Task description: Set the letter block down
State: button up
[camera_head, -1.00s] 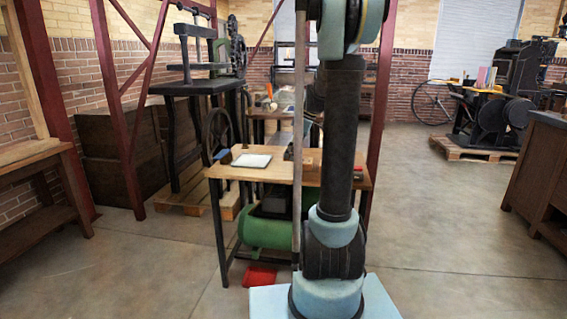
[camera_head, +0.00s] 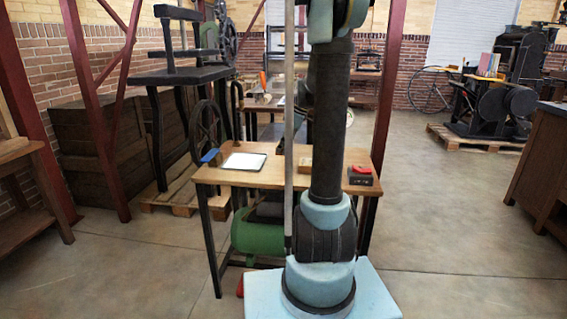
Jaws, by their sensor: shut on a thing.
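I cannot make out the letter block in the head view. My gripper is not in view. My own dark arm column stands across the middle of the picture and hides part of the wooden worktable (camera_head: 268,179). On the table lies a flat white sheet or plate with a dark rim (camera_head: 244,161). A small blue thing (camera_head: 210,155) is at its left. A small brown block-like thing (camera_head: 305,164) shows just left of my arm, too small to identify. A dark box with a red top (camera_head: 360,175) sits at the table's right end.
A green tank (camera_head: 258,233) is under the table. A black hand press (camera_head: 180,72) on a dark stand is at the back left, beside red steel posts (camera_head: 90,110). A black machine on a pallet (camera_head: 480,140) stands at the right. The floor right of the table is clear.

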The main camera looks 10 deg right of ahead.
aim_at(281, 166)
jog(key=shift+a+f, duration=0.1)
jog(key=shift+f, duration=3.15)
jog(key=o, duration=1.2)
